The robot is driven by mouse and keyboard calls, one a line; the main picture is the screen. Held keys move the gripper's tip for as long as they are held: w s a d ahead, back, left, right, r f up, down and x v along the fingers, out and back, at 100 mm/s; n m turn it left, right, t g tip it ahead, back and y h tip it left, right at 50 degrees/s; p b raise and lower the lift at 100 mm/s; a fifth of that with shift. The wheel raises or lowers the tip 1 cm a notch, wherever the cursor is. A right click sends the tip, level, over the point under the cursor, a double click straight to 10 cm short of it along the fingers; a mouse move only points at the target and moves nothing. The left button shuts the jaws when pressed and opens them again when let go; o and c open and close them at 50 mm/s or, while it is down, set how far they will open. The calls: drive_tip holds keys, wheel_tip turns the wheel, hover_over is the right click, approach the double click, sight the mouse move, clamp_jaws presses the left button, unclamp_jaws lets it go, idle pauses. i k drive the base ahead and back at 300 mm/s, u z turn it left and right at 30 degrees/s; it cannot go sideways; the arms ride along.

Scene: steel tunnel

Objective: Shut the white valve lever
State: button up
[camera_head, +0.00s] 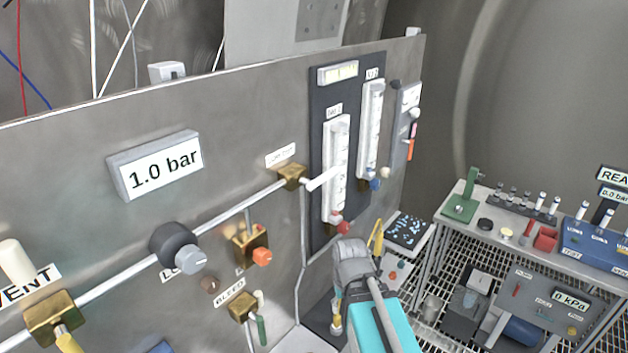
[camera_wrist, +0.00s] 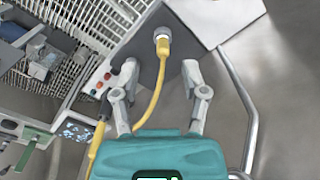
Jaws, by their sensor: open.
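The white valve lever (camera_head: 322,179) is in the head view, on a brass valve (camera_head: 291,178) on the steel panel. It sticks out to the right, roughly in line with the pipe, and its tip overlaps the flow-meter board. My gripper (camera_wrist: 160,78) is open and empty in the wrist view, its two grey fingers spread wide. In the head view its teal body (camera_head: 376,326) is low in the middle, below and right of the lever and well apart from it. The lever does not show in the wrist view.
A yellow hose (camera_wrist: 157,85) hangs from a fitting between my fingers in the wrist view. Meters (camera_head: 336,165) stand right of the valve. Knobs and a bleed valve (camera_head: 242,306) jut out below left. A wire-shelf trolley (camera_head: 470,240) stands at right.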

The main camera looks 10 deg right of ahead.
sight(310, 186)
drive_tip(key=u, duration=0.4)
drive_tip(key=k, duration=1.25)
drive_tip(key=z, duration=0.2)
drive_tip(key=i, duration=0.5)
